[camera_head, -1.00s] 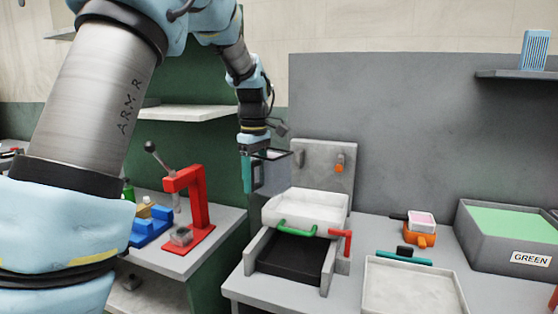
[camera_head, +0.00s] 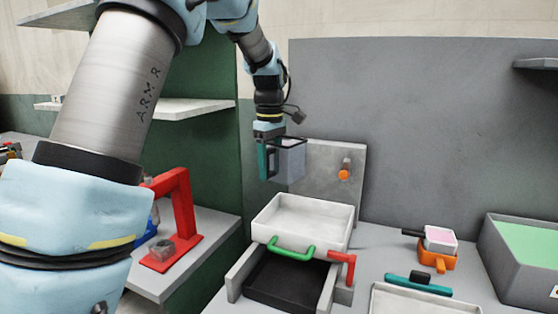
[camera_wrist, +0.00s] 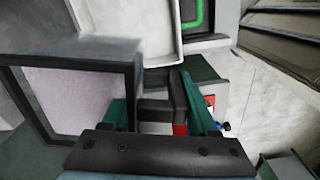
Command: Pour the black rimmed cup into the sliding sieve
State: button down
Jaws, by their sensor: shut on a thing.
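The black rimmed cup (camera_head: 290,161) is a see-through square cup, held roughly upright in the air. In the wrist view its black rim and pale lilac inside (camera_wrist: 80,100) show at the left. My gripper (camera_head: 266,158) is shut on the cup's dark handle, between teal fingers (camera_wrist: 160,113). The sliding sieve (camera_head: 262,222) looks like the white tray with a green handle (camera_head: 292,250), set over a dark bed in a grey frame. The cup is above the sieve's back left part, clear of it. The sieve's corner also shows in the wrist view (camera_wrist: 165,45).
A grey back panel with an orange knob (camera_head: 344,174) stands behind the sieve. A red lever (camera_head: 347,268) is at its front right. A red press (camera_head: 182,220) stands left. Right are an orange-handled pink block (camera_head: 440,240), a teal-handled tool (camera_head: 417,284) and a grey bin (camera_head: 510,262).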

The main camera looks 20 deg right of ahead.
jog(key=shift+w+d, duration=0.25)
jog(key=shift+f+b, duration=0.1)
jog(key=shift+b, duration=0.3)
jog(key=shift+t, duration=0.3)
jog(key=shift+w+a+f+t+y+b, duration=0.25)
jog(key=shift+t+y+b, duration=0.3)
jog(key=shift+b, duration=0.75)
jog(key=shift+w+a+f+t+y+b, duration=0.15)
jog(key=shift+w+f+t+y+b, duration=0.4)
jog(key=shift+b, duration=0.75)
jog(key=t+b, duration=0.2)
jog(key=b, duration=0.1)
jog(key=shift+a+r+y, duration=0.15)
jog(key=shift+r+y, duration=0.25)
jog(key=shift+w+t+y+b, duration=0.1)
jog(key=shift+t+y+b, duration=0.2)
jog(key=shift+t+b, duration=0.3)
jog(key=t+y+b, duration=0.1)
jog(key=t+b, duration=0.1)
jog(key=b, duration=0.2)
jog(key=f+t+y+b, duration=0.1)
jog(key=t+y+b, duration=0.1)
jog(key=t+b, duration=0.1)
jog(key=shift+w+a+t+y+b, duration=0.15)
jog(key=shift+t+y+b, duration=0.15)
jog(key=shift+b, duration=0.05)
